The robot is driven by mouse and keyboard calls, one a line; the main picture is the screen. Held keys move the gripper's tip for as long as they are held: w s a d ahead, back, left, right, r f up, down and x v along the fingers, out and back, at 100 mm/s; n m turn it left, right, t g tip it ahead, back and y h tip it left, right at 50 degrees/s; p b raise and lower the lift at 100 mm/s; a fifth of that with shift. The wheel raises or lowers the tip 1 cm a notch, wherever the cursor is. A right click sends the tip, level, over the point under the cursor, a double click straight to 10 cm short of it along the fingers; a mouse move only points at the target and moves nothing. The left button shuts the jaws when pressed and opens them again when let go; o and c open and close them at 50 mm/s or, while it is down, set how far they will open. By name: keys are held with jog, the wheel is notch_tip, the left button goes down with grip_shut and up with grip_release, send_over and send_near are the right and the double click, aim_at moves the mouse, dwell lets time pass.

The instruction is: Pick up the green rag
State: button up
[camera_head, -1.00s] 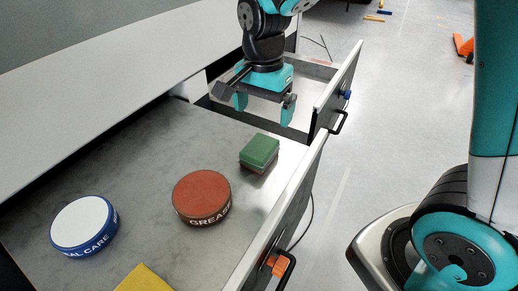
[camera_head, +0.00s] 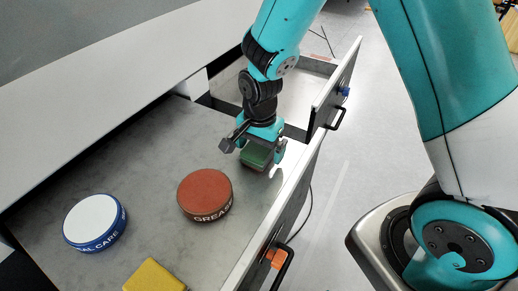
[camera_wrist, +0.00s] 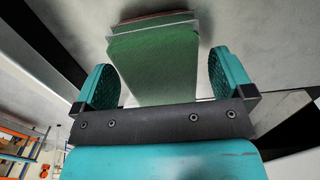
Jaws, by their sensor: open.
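The green rag (camera_head: 257,156) is a small green block-like pad in the open near drawer, close to its far right corner. My gripper (camera_head: 255,152) is directly over it, pointing down, with a finger on either side in the head view. In the wrist view the green rag (camera_wrist: 155,68) lies between and ahead of the two teal fingers of my gripper (camera_wrist: 162,82). The fingers are apart, with a visible gap on each side of the rag. My gripper hides part of the rag in the head view.
In the same drawer (camera_head: 150,165) are a red-brown grease tin (camera_head: 205,194), a white and blue tin (camera_head: 94,222) and a yellow block (camera_head: 153,276). A second open drawer (camera_head: 297,93) lies beyond. The drawer front forms a raised edge at right.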

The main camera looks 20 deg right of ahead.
jog(key=c, duration=1.1)
jog(key=shift+r, duration=0.1)
notch_tip(320, 180, up, 20)
jog(key=b, duration=0.3)
jog(key=o, duration=0.5)
jog(key=c, duration=0.3)
